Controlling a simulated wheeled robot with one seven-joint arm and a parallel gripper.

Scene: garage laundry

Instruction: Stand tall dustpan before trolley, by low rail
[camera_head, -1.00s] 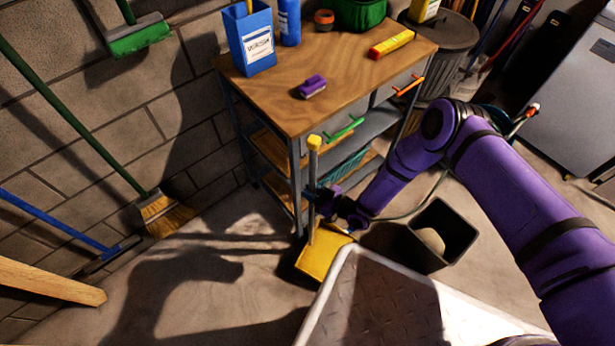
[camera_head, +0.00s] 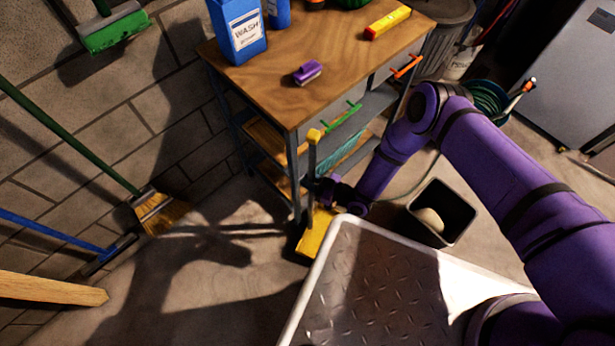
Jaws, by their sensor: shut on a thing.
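The tall dustpan has a yellow pan (camera_head: 316,232) low at the floor and a thin upright handle with a yellow top (camera_head: 314,136). My gripper (camera_head: 318,190) is shut on the handle's lower part. The dustpan looks upright; I cannot tell whether the pan touches the floor. The trolley (camera_head: 290,95) has a wooden top, drawers with green and orange handles, and lower shelves. The dustpan is in front of its near corner leg, close to the lower shelf edge. My gripper hides part of the handle, and a pale rim hides part of the pan.
A dark open bin (camera_head: 441,212) with a pale round thing inside stands right of the dustpan. My tread-plate base is close below the pan. A yellow-bristled broom (camera_head: 158,212) and a blue-handled tool (camera_head: 60,232) lean at the left wall.

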